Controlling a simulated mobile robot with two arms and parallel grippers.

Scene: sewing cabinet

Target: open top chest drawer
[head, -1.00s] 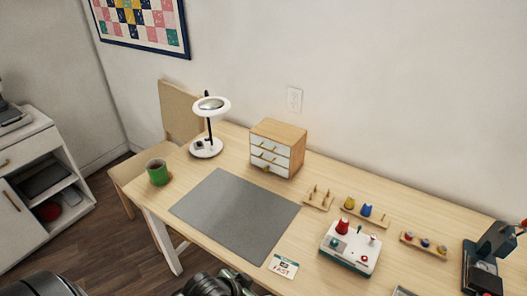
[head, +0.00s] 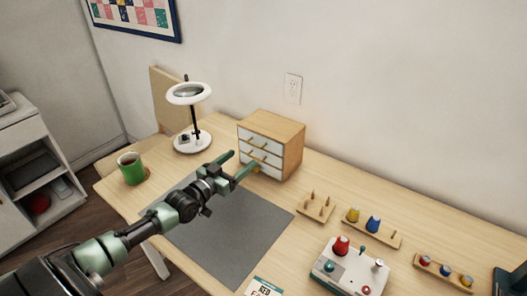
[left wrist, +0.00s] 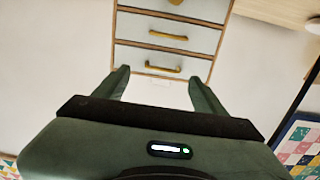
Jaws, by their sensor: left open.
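The small wooden chest (head: 283,130) has three white drawers with brass handles and stands at the back of the table. Its top drawer (head: 250,136) looks shut, flush with the ones below. My left gripper (head: 243,162) is open and empty, in front of the drawer fronts. The left wrist view appears upside down, with the top drawer (left wrist: 185,61) and its handle (left wrist: 163,68) lowest in the picture. There the open fingers (left wrist: 160,88) point at the chest, one on each side of that handle, apparently not touching it. My right gripper is not in view.
A white lamp (head: 190,140) and green mug (head: 131,170) stand left of the chest. Thread stands (head: 368,235) and a red-knobbed machine (head: 350,268) lie to the right. The grey mat (head: 250,235) beneath my arm is clear.

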